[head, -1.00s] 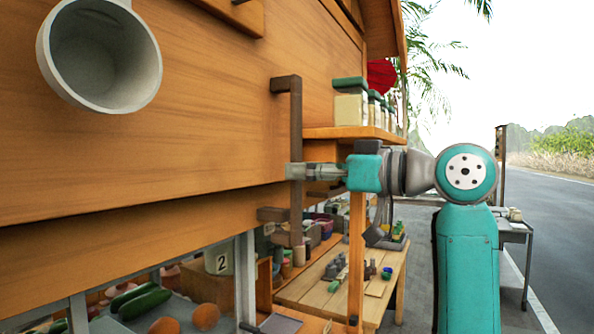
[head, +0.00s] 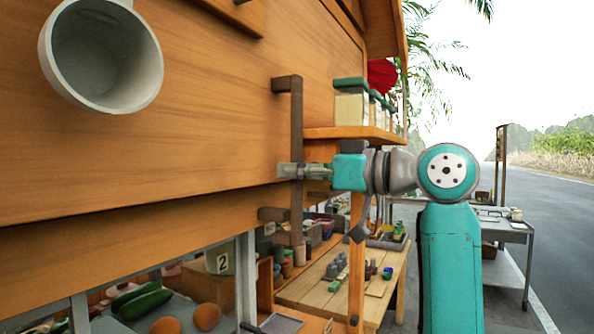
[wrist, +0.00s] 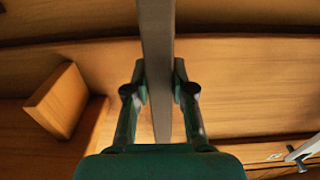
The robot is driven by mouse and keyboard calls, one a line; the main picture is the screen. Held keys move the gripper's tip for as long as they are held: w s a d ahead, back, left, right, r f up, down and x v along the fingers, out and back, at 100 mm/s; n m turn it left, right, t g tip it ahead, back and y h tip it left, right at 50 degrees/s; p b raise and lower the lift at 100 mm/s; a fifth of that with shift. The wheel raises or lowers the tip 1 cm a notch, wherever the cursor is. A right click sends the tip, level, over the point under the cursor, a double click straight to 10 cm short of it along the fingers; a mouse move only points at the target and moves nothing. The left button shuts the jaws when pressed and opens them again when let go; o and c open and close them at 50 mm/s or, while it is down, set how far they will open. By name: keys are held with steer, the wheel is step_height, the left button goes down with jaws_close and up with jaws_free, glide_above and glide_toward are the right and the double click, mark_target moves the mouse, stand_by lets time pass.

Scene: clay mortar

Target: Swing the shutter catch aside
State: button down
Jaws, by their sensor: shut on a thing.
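The shutter catch (head: 296,120) looks like a dark brown upright bar with short arms at its upper and lower parts, on the front of the wooden shutter (head: 180,120). It stands upright and crosses the shutter's lower edge. My gripper (head: 291,170) is at the bar's middle, reaching in from the right. In the wrist view the bar (wrist: 156,50) runs between the two fingers of my gripper (wrist: 159,92), which are shut on it. The contact on the far side of the bar is hidden.
A shelf with green-lidded jars (head: 351,105) juts out just above my gripper. A wooden post (head: 357,270) stands below it. A white round cup-like object (head: 100,60) is at upper left. A counter with vegetables (head: 140,303) lies below; open road is at right.

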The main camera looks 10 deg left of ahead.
mark_target(254, 163)
steer(key=s+m, duration=0.1)
steer(key=s+a+m, duration=0.1)
steer(key=s+m, duration=0.1)
steer(key=shift+s+a+r, duration=0.15)
steer(key=shift+s+r, duration=0.2)
steer(key=shift+s+a+r+m, duration=0.15)
steer(key=shift+s+m, duration=0.25)
steer(key=shift+m, duration=0.1)
steer(key=shift+s+a+r+m, duration=0.15)
steer(key=shift+s+m, duration=0.25)
steer(key=shift+m, duration=0.1)
steer(key=c, duration=1)
jaws_free()
steer(key=shift+o, duration=0.2)
steer(key=shift+d, duration=0.1)
steer(key=v, duration=1.2)
